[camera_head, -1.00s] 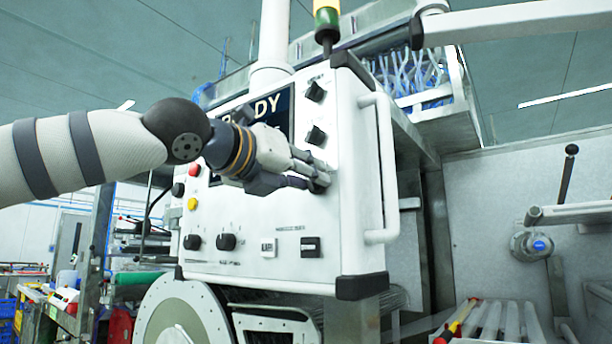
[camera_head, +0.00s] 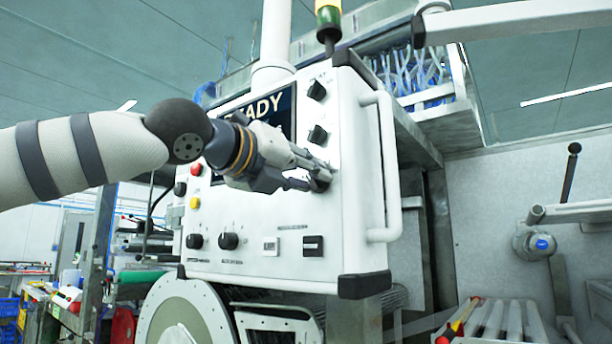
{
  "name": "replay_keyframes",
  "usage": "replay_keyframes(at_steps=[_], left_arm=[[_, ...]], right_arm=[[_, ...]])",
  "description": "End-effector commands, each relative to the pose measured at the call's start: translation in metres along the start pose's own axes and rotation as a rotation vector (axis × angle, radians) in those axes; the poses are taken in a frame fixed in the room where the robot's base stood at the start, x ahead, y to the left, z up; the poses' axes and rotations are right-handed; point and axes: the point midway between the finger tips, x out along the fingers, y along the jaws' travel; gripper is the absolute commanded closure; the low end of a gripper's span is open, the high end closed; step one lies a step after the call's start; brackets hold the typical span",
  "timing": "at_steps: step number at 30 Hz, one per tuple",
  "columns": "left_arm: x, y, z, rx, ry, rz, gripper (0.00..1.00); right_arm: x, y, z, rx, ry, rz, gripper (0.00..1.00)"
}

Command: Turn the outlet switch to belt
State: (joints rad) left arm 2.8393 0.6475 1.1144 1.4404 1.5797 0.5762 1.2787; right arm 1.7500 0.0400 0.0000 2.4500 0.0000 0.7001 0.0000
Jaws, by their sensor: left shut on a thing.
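A white control panel box (camera_head: 350,225) fills the middle of the view, with a dark screen (camera_head: 276,104) on its face. A column of black rotary knobs runs down its right side: a top knob (camera_head: 317,90), a middle knob (camera_head: 317,134), and a lower knob (camera_head: 320,180). My left gripper (camera_head: 316,178) reaches in from the left and is shut on the lower knob. Its fingers cover much of that knob, so I cannot read its pointer or labels. My right gripper is not in view.
Red (camera_head: 196,169) and yellow (camera_head: 194,203) buttons and two lower black knobs (camera_head: 228,241) sit on the panel. A white handle (camera_head: 386,170) sticks out at the panel's right side. A signal light (camera_head: 328,20) stands above. A roller conveyor (camera_head: 495,322) lies at lower right.

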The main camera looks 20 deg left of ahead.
Motion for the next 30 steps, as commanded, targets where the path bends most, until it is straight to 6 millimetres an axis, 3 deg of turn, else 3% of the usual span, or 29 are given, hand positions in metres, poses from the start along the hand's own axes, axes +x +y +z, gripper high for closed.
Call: replay_keyframes(at_steps=[3,13,24,30], left_arm=[[0.001,0.001,-0.001,-0.002,0.002,0.001,0.6],[-0.007,0.0,0.001,-0.001,0.0,0.0,0.6],[-0.098,0.001,0.0,-0.003,0.0,-0.002,0.6],[-0.119,0.001,-0.001,-0.001,0.001,0.001,0.6]], right_arm=[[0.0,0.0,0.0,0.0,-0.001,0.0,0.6],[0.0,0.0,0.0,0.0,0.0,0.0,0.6],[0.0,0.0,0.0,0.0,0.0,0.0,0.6],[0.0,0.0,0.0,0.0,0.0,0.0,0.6]])
